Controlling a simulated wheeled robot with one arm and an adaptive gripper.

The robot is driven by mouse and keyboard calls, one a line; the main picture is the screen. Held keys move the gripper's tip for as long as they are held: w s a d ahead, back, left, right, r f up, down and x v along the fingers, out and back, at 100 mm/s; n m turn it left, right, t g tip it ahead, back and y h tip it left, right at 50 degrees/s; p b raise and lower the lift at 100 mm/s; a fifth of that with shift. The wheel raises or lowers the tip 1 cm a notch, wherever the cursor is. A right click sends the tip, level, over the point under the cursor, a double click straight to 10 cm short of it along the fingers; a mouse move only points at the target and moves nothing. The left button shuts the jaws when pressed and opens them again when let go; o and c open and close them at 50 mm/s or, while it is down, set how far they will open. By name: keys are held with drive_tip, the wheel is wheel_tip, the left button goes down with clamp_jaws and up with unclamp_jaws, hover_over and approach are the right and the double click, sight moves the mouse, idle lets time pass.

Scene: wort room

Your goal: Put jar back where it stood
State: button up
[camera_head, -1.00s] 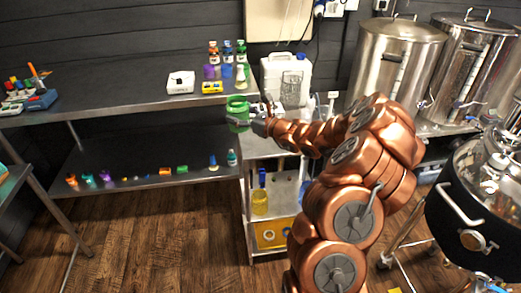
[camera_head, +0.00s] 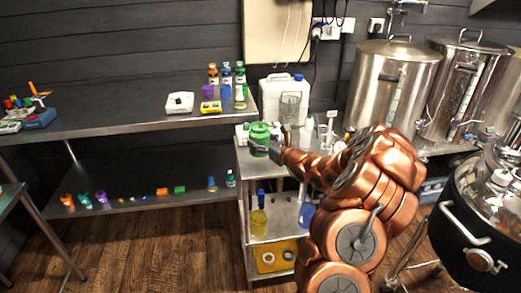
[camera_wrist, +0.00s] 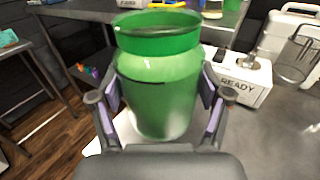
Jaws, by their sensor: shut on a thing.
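The jar (camera_head: 259,134) is green with a wide rim. It is upright over the top of the steel cart (camera_head: 247,163), near its back left part. My gripper (camera_head: 264,149) is shut on the jar. In the wrist view the jar (camera_wrist: 158,85) fills the middle, with the fingers of my gripper (camera_wrist: 160,100) on both its sides. A white surface shows around the jar's base there. Whether the base touches it I cannot tell.
A white device marked READY (camera_wrist: 238,77) stands right of the jar. A white jug (camera_head: 283,95) and a wire basket (camera_head: 290,107) are behind. Steel kettles (camera_head: 392,85) stand at right.

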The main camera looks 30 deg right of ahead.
drive_tip(key=shift+f, duration=1.9)
drive_tip(key=shift+f, duration=0.15)
drive_tip(key=o, duration=1.4)
drive_tip(key=shift+r, duration=0.2)
